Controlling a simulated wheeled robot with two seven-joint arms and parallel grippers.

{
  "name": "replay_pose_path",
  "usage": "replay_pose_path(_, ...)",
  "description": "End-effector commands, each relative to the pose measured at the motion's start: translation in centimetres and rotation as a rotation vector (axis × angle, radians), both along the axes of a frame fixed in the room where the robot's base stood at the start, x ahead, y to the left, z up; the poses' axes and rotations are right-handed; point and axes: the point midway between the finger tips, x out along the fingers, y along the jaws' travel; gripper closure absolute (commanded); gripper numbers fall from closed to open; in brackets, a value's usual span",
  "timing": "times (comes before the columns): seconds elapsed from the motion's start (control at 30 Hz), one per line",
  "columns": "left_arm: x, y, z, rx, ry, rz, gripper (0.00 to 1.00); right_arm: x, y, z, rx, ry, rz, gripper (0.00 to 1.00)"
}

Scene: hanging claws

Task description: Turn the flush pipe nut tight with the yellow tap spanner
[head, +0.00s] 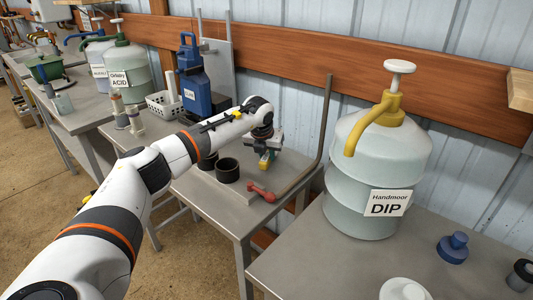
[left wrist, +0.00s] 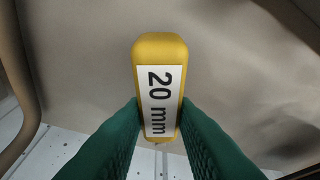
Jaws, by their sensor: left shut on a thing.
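My left gripper (head: 269,152) is over the middle metal bench, its green fingers closed on a yellow tool. In the left wrist view the yellow tap spanner (left wrist: 160,48) shows as a rounded yellow handle with a white "20 mm" label, gripped between both green fingers (left wrist: 160,125). In the head view only a small yellow part of it (head: 264,167) shows below the gripper. A bent grey-brown pipe (head: 323,130) stands right of the gripper and runs down to a red fitting (head: 262,192) at the bench's front. I cannot tell which part is the flush pipe nut. My right gripper is out of view.
Black cups (head: 228,170) stand left of the gripper on the bench (head: 213,198). A large "DIP" drum (head: 370,165) with a yellow pump stands on the right bench. A wooden rail (head: 440,95) crosses the wall.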

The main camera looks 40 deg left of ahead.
Motion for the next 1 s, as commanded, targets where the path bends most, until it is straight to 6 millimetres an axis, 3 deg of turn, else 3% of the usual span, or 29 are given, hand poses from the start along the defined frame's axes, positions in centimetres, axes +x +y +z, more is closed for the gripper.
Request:
replay_pose_path(0.33, -0.3, 1.3, 0.0, -0.001, 0.000, -0.186, 1.00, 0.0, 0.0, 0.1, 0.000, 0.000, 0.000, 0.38)
replay_pose_path(0.77, -0.3, 1.5, 0.0, -0.001, 0.000, -0.233, 1.00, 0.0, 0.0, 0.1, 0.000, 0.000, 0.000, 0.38)
replay_pose_path(1.0, -0.3, 2.5, 0.0, -0.001, 0.000, -0.384, 1.00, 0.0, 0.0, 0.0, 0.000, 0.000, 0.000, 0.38)
